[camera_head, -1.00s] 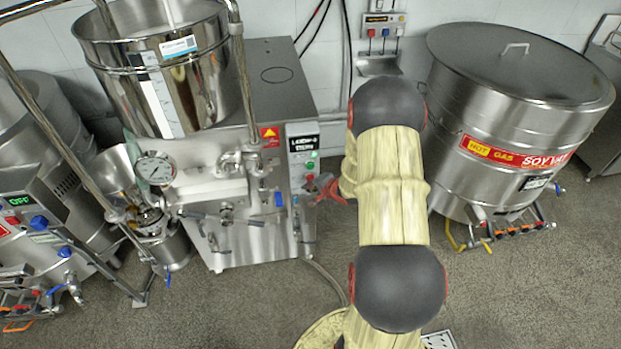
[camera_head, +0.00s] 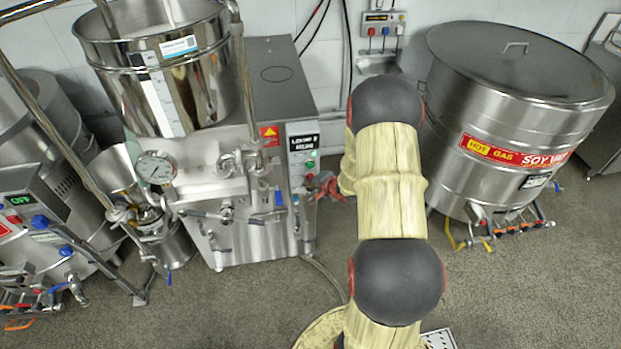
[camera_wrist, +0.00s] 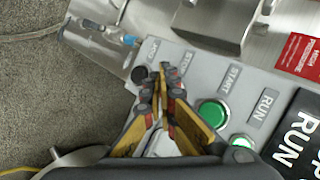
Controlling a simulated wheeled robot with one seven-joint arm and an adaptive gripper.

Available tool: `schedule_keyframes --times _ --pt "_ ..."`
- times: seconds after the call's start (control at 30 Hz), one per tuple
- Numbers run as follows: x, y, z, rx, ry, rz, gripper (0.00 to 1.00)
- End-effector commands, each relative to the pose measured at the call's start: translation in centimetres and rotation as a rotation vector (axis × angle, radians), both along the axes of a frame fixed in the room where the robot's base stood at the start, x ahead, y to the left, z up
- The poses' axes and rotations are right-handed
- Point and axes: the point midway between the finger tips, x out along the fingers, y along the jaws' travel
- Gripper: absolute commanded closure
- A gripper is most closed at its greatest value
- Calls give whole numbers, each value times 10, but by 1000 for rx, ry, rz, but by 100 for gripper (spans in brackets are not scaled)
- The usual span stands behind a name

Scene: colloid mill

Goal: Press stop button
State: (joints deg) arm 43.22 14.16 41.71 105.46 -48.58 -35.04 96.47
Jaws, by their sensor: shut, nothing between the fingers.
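The control panel (camera_head: 302,150) is on the front right of the steel colloid mill in the head view. In the wrist view, the panel (camera_wrist: 213,75) carries the labels JOG, STOP, START and RUN. The STOP label (camera_wrist: 185,64) is just beyond my fingertips. The stop button itself is not clearly visible; my fingers cover the area under its label. A green button (camera_wrist: 212,112) sits under START, and a dark button (camera_wrist: 138,74) lies by JOG. My gripper (camera_wrist: 160,74) is shut and empty, its tips at the panel. I cannot tell whether they touch it. My gripper (camera_head: 322,189) also shows beside the panel in the head view.
A second green light (camera_wrist: 241,142) is below RUN. The mill's steel hopper (camera_head: 165,75) rises above the body. A large lidded soy wax tank (camera_head: 500,130) stands at right, and another machine (camera_head: 40,225) with an OFF display stands at left. Grey floor is open in front.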

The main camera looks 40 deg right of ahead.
Motion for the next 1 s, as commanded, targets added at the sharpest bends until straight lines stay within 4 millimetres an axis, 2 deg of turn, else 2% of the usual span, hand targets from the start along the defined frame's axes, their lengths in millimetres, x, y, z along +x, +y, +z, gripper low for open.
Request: schedule_keyframes --times 0.63,1.0 --pt "3 -2 1 -1 -1 -1 100" --pt "-10 6 1 1 -1 0 100"
